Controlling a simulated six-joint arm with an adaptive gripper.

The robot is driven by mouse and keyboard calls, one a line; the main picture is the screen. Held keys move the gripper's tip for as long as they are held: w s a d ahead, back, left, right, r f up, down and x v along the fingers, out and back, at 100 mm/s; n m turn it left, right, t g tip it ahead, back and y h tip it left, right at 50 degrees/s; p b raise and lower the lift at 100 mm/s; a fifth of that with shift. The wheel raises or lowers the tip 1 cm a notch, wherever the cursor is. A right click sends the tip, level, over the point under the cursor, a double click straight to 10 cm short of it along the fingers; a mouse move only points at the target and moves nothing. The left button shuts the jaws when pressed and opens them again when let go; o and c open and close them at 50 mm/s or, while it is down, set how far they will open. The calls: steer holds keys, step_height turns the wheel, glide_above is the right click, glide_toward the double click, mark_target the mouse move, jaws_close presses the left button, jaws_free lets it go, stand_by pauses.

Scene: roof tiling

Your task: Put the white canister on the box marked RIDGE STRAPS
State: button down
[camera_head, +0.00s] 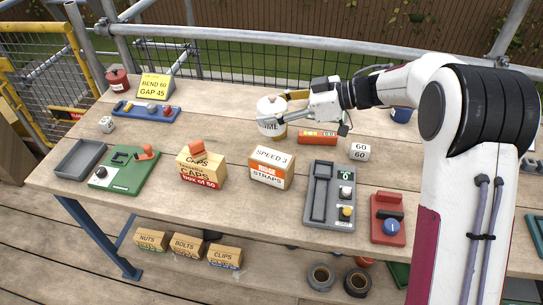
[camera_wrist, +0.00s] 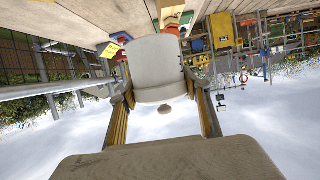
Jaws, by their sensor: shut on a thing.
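The white canister (camera_head: 271,127), lettered with a word ending in "IME", is upright near the middle of the table in the head view. My gripper (camera_head: 276,108) is shut on its sides, one finger across its front and the other behind. In the wrist view the canister (camera_wrist: 158,70) fills the space between the two fingers (camera_wrist: 160,100). I cannot tell whether its base touches the table. The straps box (camera_head: 268,171) stands in front of it, apart, with "SPEED 3" on top and "STRAPS" on its front. The smaller word above "STRAPS" is not readable.
A caps box (camera_head: 202,170) with an orange thing on top stands left of the straps box. A grey tray with a gauge (camera_head: 318,190) is to its right. An orange level (camera_head: 318,138) and a white "60" block (camera_head: 359,151) lie right of the canister. Bare planks lie left of it.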

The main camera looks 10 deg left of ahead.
mark_target(272, 131)
steer(key=shift+s, duration=0.3)
steer(key=shift+f, duration=0.15)
steer(key=shift+f, duration=3)
steer(key=shift+f, duration=0.15)
steer(key=shift+f, duration=1.75)
steer(key=shift+f, duration=0.1)
steer(key=c, duration=1)
jaws_free()
steer(key=shift+c, duration=0.2)
